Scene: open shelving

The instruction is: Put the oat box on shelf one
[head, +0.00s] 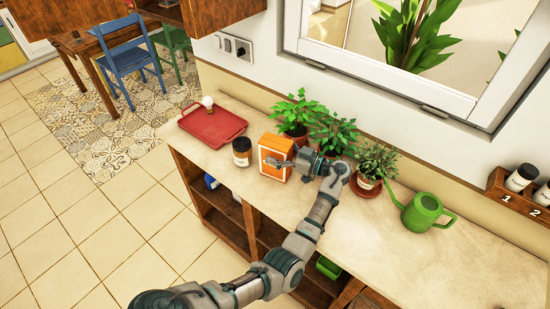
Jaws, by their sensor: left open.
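The oat box appears to be the orange box with a pale front (272,168), standing upright on the pale countertop. My left gripper (283,163) is open at the box's right side, with a finger across its front. Whether it touches the box I cannot tell. Open wooden shelving (222,226) lies under the counter, partly hidden by my left arm. A small wooden rack (503,198) marked 1 and 2 is on the wall at the far right. I cannot tell which place is shelf one. My right gripper is not in view.
A dark-lidded jar (242,152) stands close left of the box, with a red tray (212,125) beyond. Potted plants (298,117) stand behind and right of it. A green watering can (422,212) is further right. The counter's front right is clear.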

